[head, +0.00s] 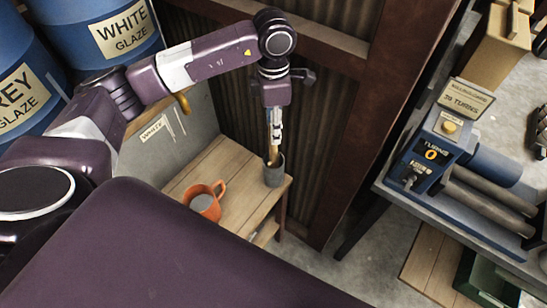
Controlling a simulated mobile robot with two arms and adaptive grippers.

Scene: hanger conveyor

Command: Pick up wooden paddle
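The wooden paddle (273,155) is a narrow tan piece standing upright in a small dark grey cup (274,175). The cup stands at the right end of a low wooden table, and its wall hides the paddle's lower end. My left gripper (275,138) points straight down over the cup, with its fingers at the paddle's upper part. The fingers look narrow and edge-on, so I cannot tell whether they are closed on the paddle. My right gripper is not in view.
An orange mug (205,201) stands on the wooden table (232,165), left of the cup. Blue glaze barrels (88,12) are at upper left. A dark-framed corrugated panel (310,125) rises behind the table. A bench with a blue turns-counter machine (432,150) is at right.

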